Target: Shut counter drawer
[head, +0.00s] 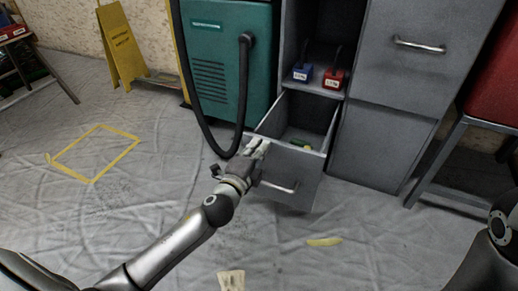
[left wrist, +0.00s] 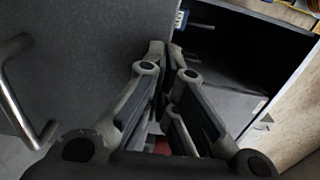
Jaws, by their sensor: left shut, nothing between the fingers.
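The grey counter drawer (head: 289,178) stands pulled out at the bottom of the grey cabinet in the head view, with its bar handle (head: 280,187) on the front. A small green and yellow item lies inside it. My left gripper (head: 258,146) is shut and empty at the upper left corner of the drawer front. I cannot tell whether it touches the drawer. In the left wrist view the shut fingers (left wrist: 168,60) lie in front of the drawer front (left wrist: 80,70), and its handle (left wrist: 22,95) is at the left. My right gripper is out of view.
A blue box (head: 302,72) and a red box (head: 333,78) sit on the open shelf above the drawer. A teal machine (head: 228,60) with a black hose stands left of the cabinet. A yellow floor sign (head: 121,45) is further left. The sheeted floor in front is mostly clear.

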